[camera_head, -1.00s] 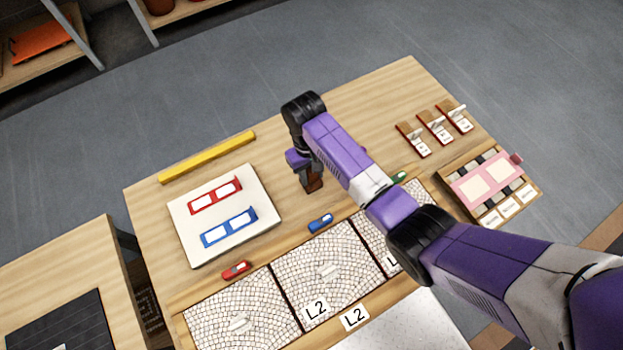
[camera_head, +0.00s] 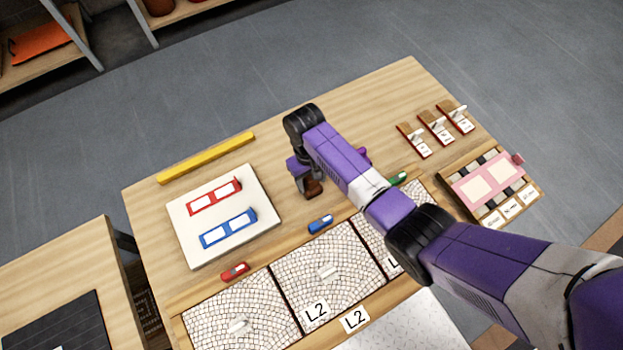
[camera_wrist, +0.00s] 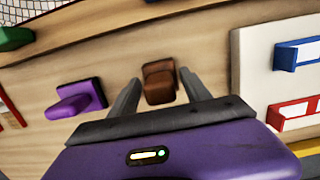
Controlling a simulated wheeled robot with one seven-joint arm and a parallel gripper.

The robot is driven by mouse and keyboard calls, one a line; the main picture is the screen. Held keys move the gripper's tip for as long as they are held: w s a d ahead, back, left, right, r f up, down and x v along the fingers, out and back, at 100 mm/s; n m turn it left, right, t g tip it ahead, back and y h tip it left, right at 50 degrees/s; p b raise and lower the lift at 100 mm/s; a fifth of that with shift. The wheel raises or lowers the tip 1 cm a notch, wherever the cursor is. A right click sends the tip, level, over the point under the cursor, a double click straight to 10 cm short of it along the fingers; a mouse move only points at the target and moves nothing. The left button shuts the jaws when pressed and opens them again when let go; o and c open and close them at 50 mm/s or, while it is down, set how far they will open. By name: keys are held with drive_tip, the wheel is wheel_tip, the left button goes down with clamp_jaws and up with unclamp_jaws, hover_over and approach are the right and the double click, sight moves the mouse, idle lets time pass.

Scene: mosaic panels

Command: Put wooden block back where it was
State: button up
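The wooden block (camera_wrist: 159,82) is a small brown block with a knob-like raised part, standing on the wooden table. In the head view the brown block (camera_head: 313,188) shows just beneath my gripper (camera_head: 303,189), partly covered by it. In the wrist view my gripper (camera_wrist: 160,80) is open, with one finger on each side of the block. Narrow gaps seem to show between the fingers and the block. A similar purple block (camera_wrist: 76,99) stands to the left in the wrist view; in the head view it is mostly hidden behind my arm.
A white board (camera_head: 183,243) with red and blue frames lies left of my gripper. A yellow bar (camera_head: 206,158) lies behind it. Blue (camera_head: 320,224), red (camera_head: 235,272) and green (camera_head: 398,179) pieces lie along the mosaic panels (camera_head: 300,262). Small card holders (camera_head: 437,128) and a pink-topped tray (camera_head: 487,180) are at right.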

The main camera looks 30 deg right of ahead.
drive_tip(key=r, duration=0.4)
drive_tip(key=w+r+p, duration=0.1)
drive_tip(key=r, duration=0.7)
drive_tip(key=shift+w+r+p, duration=0.15)
drive_tip(key=shift+w+p, duration=0.1)
drive_tip(key=shift+p, duration=0.15)
drive_tip(key=shift+w, duration=0.1)
